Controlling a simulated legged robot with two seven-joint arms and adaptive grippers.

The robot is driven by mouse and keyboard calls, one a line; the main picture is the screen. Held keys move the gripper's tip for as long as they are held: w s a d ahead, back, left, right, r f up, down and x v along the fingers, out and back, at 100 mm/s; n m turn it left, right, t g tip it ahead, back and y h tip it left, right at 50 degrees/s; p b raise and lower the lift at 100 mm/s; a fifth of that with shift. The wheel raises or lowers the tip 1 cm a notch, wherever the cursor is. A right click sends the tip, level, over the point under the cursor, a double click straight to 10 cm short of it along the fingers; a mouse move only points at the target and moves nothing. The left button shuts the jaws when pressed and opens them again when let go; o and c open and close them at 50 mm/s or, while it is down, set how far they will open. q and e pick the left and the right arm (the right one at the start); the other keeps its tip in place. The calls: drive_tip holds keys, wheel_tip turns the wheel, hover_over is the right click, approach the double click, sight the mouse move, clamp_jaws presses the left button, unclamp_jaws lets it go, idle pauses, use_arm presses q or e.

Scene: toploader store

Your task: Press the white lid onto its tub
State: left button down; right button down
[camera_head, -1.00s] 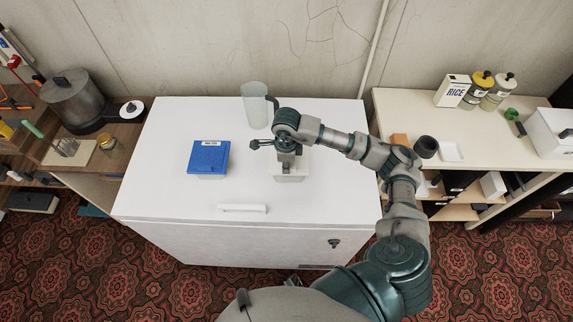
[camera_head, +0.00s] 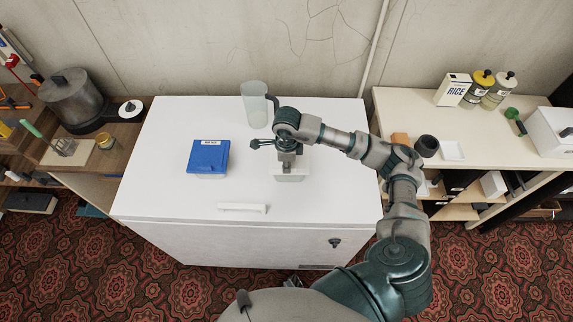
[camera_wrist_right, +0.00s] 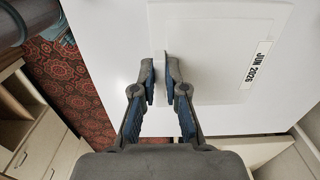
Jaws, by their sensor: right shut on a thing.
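The white lid (camera_wrist_right: 205,50) is square, with a printed date label, and fills the upper middle of the right wrist view. My right gripper (camera_wrist_right: 160,66) is shut on a thin white piece at the lid's left edge in that view. In the head view my right gripper (camera_head: 288,162) points down over the white tub (camera_head: 290,177), which stands on the white chest top. The gripper and wrist hide much of the tub's top, and I cannot tell how closely the lid sits on the rim. My left gripper is not in view.
A blue-lidded tub (camera_head: 208,157) stands to the left on the chest top (camera_head: 170,190). A clear jug (camera_head: 255,104) stands behind the gripper. A white bar handle (camera_head: 242,208) is near the front edge. Side counters with kitchen goods flank the chest.

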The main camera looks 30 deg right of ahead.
idle(0.4)
drive_tip(key=c, duration=0.7)
unclamp_jaws()
drive_tip(key=shift+o, duration=0.2)
drive_tip(key=shift+r, duration=0.1)
drive_tip(key=shift+r+p, duration=2)
drive_tip(key=shift+r, duration=1.45)
clamp_jaws()
